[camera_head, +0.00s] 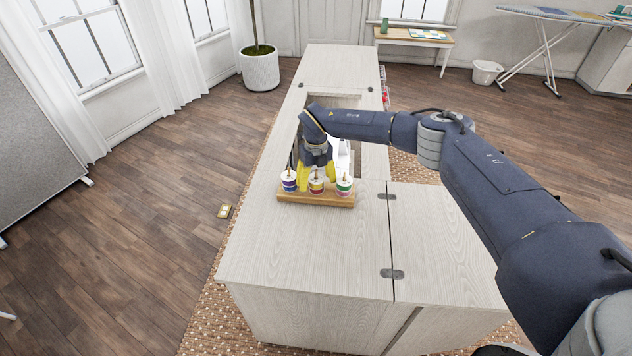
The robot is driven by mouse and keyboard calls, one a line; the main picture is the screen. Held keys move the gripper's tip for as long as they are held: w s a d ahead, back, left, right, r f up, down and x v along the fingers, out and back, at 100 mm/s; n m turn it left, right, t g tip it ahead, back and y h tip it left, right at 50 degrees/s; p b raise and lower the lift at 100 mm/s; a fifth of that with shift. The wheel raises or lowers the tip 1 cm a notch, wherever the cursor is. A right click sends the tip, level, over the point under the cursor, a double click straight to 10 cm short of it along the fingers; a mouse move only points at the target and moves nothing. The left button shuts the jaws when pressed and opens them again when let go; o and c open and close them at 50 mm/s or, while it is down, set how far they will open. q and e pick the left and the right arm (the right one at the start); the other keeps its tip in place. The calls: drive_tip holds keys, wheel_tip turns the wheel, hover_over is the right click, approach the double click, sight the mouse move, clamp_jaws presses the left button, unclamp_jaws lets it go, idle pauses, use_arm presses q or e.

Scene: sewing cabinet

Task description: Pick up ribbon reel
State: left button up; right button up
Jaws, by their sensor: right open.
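A wooden stand (318,197) on the cabinet top holds three ribbon reels in a row on pegs. The reel partly hides the jaw gap. My left gripper is not in view.
The pale sewing cabinet (300,248) has a recess behind the stand, with a white machine (343,156) partly hidden by my right arm. The cabinet top in front of the stand is clear. A small yellowish object (225,211) lies on the floor at the left.

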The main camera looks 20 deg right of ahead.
drive_tip(key=c, duration=1.2)
wheel_tip(320, 180, up, 20)
drive_tip(key=shift+r, duration=0.1)
idle(0.5)
